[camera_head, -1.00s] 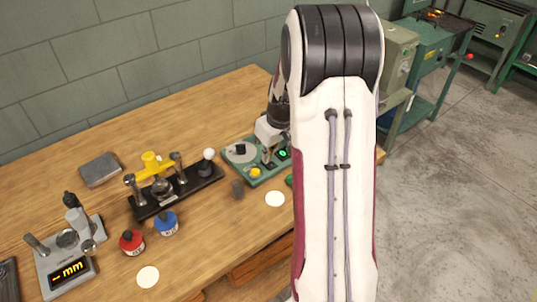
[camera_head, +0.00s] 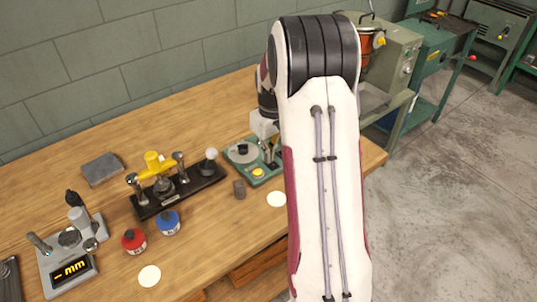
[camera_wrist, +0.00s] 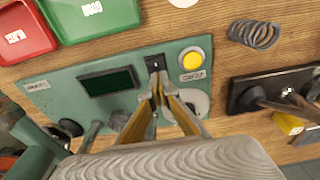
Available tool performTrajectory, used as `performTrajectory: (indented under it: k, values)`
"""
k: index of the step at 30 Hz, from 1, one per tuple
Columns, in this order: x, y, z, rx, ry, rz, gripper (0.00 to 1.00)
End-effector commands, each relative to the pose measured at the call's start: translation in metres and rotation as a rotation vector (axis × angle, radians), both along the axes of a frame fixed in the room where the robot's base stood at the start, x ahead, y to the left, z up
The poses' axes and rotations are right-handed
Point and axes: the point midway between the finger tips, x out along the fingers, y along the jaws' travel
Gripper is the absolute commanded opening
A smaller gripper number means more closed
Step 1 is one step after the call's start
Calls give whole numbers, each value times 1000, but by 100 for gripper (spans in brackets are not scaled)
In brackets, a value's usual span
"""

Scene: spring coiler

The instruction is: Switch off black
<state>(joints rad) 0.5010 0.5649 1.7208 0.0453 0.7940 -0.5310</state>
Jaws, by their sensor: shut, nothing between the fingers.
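The green panel device (camera_head: 231,160) sits on the bench in the head view, partly behind my arm. In the wrist view the green panel (camera_wrist: 60,92) has a dark display (camera_wrist: 108,82), a round yellow button (camera_wrist: 192,60) and a small black switch (camera_wrist: 155,62) with a white mark between them. My gripper (camera_wrist: 158,82) is shut and empty, its fingertips at the near edge of the black switch. I cannot tell whether they touch it. In the head view my gripper (camera_head: 268,150) is over the device. A grey disc (camera_head: 241,154) is partly behind the fingers in the wrist view.
A green tray (camera_wrist: 92,36) and a red tray (camera_wrist: 25,44) lie beyond the panel. A coil spring (camera_wrist: 254,35) and a black-based fixture (camera_wrist: 240,90) are to the right. Red (camera_head: 133,241) and blue (camera_head: 167,224) bottles stand on the bench. A clear stretch lies at the back.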

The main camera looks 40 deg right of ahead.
Motion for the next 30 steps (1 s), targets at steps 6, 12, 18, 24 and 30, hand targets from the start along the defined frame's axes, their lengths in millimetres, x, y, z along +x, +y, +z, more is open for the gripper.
performTrajectory:
  k: [6,12,18,24,30]
  values:
    - [-8,-1,-7,4,16,1,0]
    - [-14,-1,-7,4,18,1,0]
    - [-20,0,-6,6,19,1,0]
    - [-23,1,-7,8,21,2,0]
    - [-23,2,-7,9,21,2,0]
